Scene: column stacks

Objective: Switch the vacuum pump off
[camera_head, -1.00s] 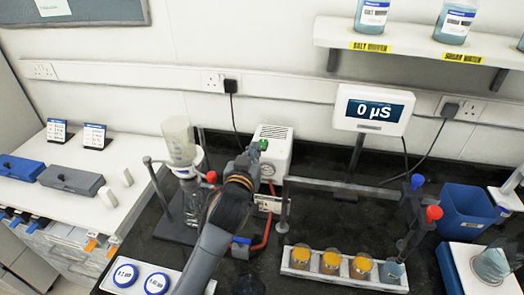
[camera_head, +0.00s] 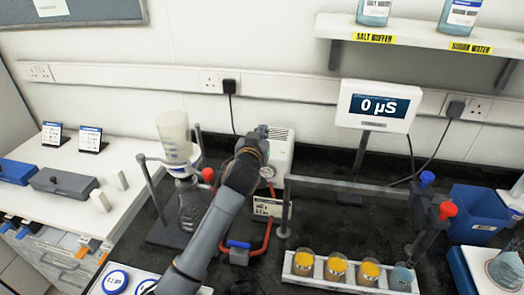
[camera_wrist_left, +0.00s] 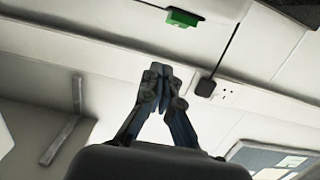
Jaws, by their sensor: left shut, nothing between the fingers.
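The vacuum pump (camera_head: 283,150) is a white box with a vented top, standing at the back of the black bench against the wall. My left gripper (camera_head: 260,131) is at the pump's upper left edge, its fingers shut and empty. In the left wrist view the shut fingertips (camera_wrist_left: 160,72) point towards a green switch (camera_wrist_left: 183,18) on a pale surface, with a visible gap in the picture. I cannot tell the true distance. In the head view the switch is hidden behind my gripper. My right gripper is not in view.
A bottle filter stand (camera_head: 176,145) is left of my arm. A red hose (camera_head: 268,232) and a metal rail (camera_head: 345,186) lie to the right. Amber jars stand in a white rack (camera_head: 350,278) at the front. A plug (camera_head: 229,86) and cable hang behind the pump.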

